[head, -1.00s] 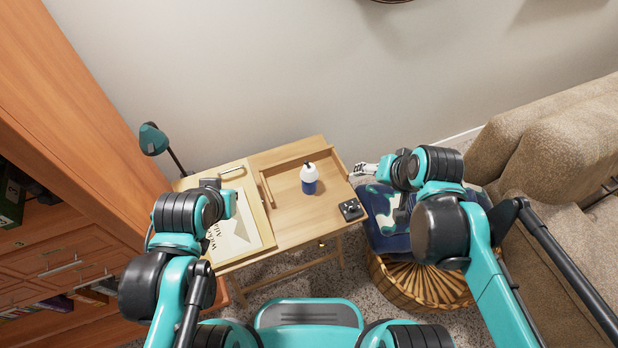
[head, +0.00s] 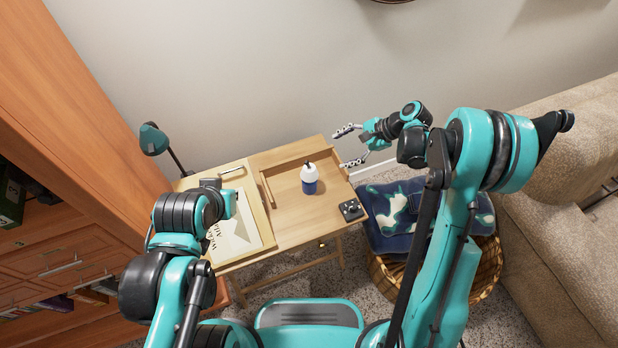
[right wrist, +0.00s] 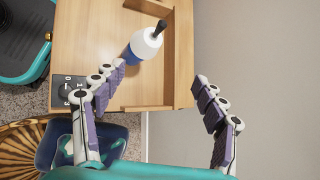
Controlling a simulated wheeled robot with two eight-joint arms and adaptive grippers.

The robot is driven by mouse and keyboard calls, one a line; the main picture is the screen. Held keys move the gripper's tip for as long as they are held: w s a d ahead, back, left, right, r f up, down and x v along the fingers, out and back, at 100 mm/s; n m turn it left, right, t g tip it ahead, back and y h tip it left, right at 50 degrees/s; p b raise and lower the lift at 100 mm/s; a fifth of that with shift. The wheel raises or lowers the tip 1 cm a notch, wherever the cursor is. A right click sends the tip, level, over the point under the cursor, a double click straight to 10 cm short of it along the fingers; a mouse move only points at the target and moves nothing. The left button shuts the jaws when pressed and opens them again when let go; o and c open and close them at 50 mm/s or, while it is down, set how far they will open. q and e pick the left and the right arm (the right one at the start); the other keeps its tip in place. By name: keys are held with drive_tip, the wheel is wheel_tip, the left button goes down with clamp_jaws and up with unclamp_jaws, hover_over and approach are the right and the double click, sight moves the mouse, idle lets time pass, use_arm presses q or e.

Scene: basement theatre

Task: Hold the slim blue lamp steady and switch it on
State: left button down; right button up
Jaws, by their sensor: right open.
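A slim white and blue upright thing with a dark top (head: 309,179) stands on the desk. It also shows in the right wrist view (right wrist: 145,45). A teal lamp with a dark stem (head: 153,139) stands at the desk's back left. I cannot tell for certain which of these is the slim blue lamp. My right gripper (head: 343,148) is open and empty, to the right of the white and blue thing and apart from it. In the right wrist view its fingers (right wrist: 160,75) are spread, with that thing beyond them. My left gripper is hidden behind my left arm's links.
The wooden desk (head: 285,212) has a raised rim and a board with a printed sheet (head: 235,238) on its left. A small black box with a knob (head: 351,209) sits at its right corner. A basket with a blue patterned cushion (head: 395,240) and a sofa (head: 575,150) stand to the right.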

wheel_tip(320, 180, down, 8)
drive_tip(key=w+m+y, duration=0.1)
drive_tip(key=m+y, duration=0.1)
drive_tip(key=m+g+y, duration=0.2)
approach(312, 183)
drive_tip(key=w+f, duration=0.2)
drive_tip(key=f, duration=0.1)
drive_tip(key=shift+a+f, duration=0.35)
drive_tip(key=shift+a, duration=0.05)
drive_tip(key=x, duration=0.9)
drive_tip(key=shift+c, duration=0.4)
drive_tip(key=c, duration=1.4)
